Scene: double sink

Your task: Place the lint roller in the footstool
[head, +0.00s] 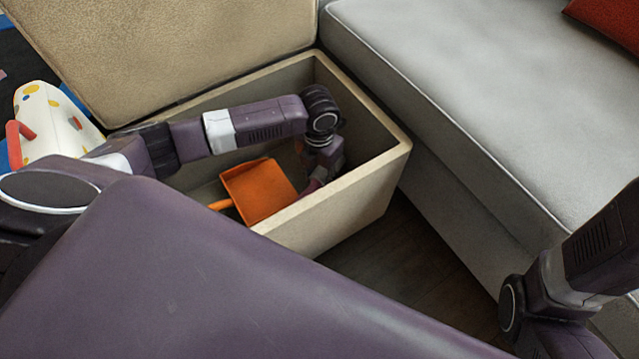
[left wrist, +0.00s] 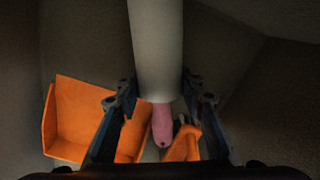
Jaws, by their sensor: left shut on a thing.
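The footstool (head: 380,190) is an open beige storage box with its padded lid (head: 170,45) raised. My left arm reaches over it, and my left gripper (head: 314,186) is down inside, near the right end and partly hidden behind the front wall. In the left wrist view, my left gripper (left wrist: 160,92) is shut on the lint roller, which has a white roll (left wrist: 155,45) and a pink handle (left wrist: 162,124). The roller cannot be made out clearly in the head view. My right gripper is out of view; only part of my right arm shows at lower right.
An orange dustpan (head: 260,190) lies in the footstool, left of my left gripper; it also shows in the left wrist view (left wrist: 85,120). Another orange piece (left wrist: 183,145) lies beside the pink handle. A grey sofa (head: 470,100) stands close on the right.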

